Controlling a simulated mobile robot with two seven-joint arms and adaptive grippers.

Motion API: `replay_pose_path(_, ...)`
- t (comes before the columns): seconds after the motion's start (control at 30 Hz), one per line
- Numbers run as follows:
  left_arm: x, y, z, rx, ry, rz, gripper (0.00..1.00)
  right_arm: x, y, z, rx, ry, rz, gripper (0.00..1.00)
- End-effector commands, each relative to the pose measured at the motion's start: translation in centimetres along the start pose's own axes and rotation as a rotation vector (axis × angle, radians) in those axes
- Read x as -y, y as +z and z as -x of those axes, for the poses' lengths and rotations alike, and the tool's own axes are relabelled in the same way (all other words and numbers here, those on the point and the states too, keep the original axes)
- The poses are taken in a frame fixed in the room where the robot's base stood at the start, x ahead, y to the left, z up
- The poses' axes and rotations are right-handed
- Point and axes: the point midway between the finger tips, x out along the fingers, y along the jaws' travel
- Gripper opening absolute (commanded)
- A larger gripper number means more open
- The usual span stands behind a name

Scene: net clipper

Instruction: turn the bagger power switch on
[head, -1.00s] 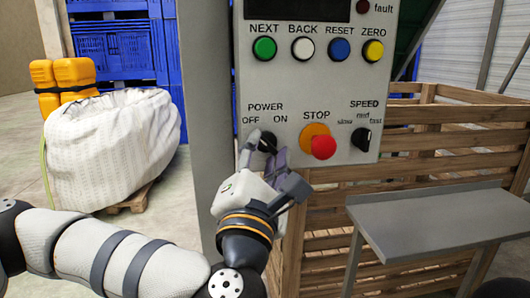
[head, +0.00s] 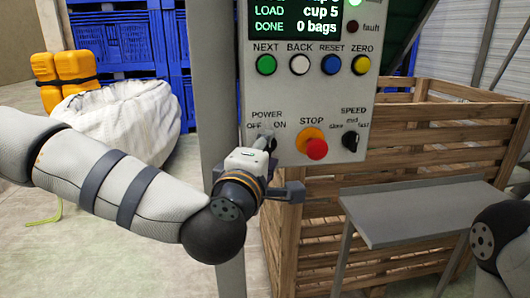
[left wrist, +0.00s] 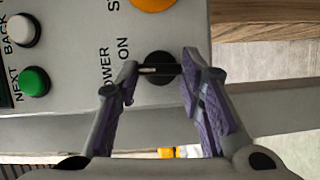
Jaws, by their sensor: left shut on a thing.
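The power switch is a round black knob, seen in the left wrist view (left wrist: 157,56) beside the printed word ON. In the head view it is mostly hidden behind my left gripper (head: 264,142), under the POWER, OFF and ON labels of the grey control panel (head: 290,95). In the left wrist view, the two purple-padded fingers of my left gripper (left wrist: 160,71) are on either side of the knob's grip, shut on it. The panel's screen (head: 295,15) is lit with green and white text. My right gripper is not in view.
The red stop button (head: 317,149) and speed knob (head: 350,140) are just right of the switch. Coloured buttons sit above. A grey shelf (head: 415,212) and wooden crate (head: 440,120) stand right. A white sack (head: 125,115) stands behind my left arm.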

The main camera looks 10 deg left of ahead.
Motion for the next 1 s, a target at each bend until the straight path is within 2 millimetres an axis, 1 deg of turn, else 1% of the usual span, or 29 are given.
replay_pose_path(0.03,-0.38,-0.01,-0.01,-0.001,-0.008,-0.039,0.07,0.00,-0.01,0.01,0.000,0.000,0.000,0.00)
replay_pose_path(0.5,-0.70,0.12,-0.06,-0.002,-0.170,-0.426,0.07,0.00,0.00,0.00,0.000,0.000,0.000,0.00)
replay_pose_path(0.7,-0.78,0.17,-0.09,-0.003,-0.220,-0.545,0.07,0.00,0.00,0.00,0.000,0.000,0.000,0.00)
replay_pose_path(1.0,-0.75,0.26,-0.11,-0.001,-0.264,-0.644,0.07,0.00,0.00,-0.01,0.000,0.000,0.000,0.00)
